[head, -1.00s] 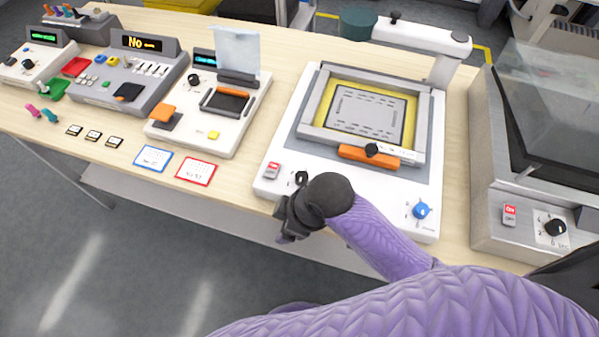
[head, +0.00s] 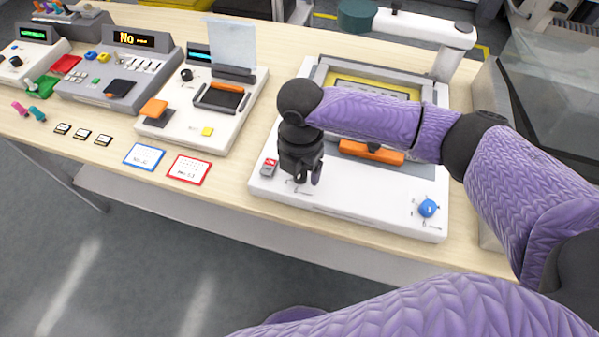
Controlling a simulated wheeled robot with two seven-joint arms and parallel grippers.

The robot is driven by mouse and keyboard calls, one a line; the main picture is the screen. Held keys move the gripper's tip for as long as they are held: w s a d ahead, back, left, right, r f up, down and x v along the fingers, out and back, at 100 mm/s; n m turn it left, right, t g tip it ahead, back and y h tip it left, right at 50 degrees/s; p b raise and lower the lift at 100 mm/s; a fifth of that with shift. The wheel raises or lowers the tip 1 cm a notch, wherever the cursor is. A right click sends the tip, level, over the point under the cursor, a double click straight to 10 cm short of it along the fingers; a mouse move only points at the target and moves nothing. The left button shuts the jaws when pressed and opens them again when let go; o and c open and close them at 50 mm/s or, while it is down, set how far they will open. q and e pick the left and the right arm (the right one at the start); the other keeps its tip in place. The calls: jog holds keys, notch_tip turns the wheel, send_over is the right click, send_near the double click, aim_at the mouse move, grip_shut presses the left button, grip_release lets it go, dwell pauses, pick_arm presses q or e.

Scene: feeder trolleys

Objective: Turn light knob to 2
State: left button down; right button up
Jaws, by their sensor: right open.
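The white machine (head: 350,213) stands on the table with a framed yellow-edged panel on top. My right gripper (head: 308,175) points down, open, over the machine's front left corner. It is just right of the red-and-white switch (head: 269,165). The small black knob on this corner is hidden behind the gripper; only some printed dial marks show below the fingers. I cannot tell whether the fingers touch the knob. A blue knob (head: 428,208) with a dial sits at the front right corner. The labels are too small to read, so which knob is the light knob is unclear. My left gripper is out of view.
An orange handle (head: 371,152) lies along the panel's front, close to my right arm. A smaller white device (head: 180,135) and blue and red bordered cards (head: 189,169) are to the left. A glass-lidded machine stands at the right, partly behind my arm.

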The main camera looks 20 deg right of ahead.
jog(key=shift+f, duration=0.5)
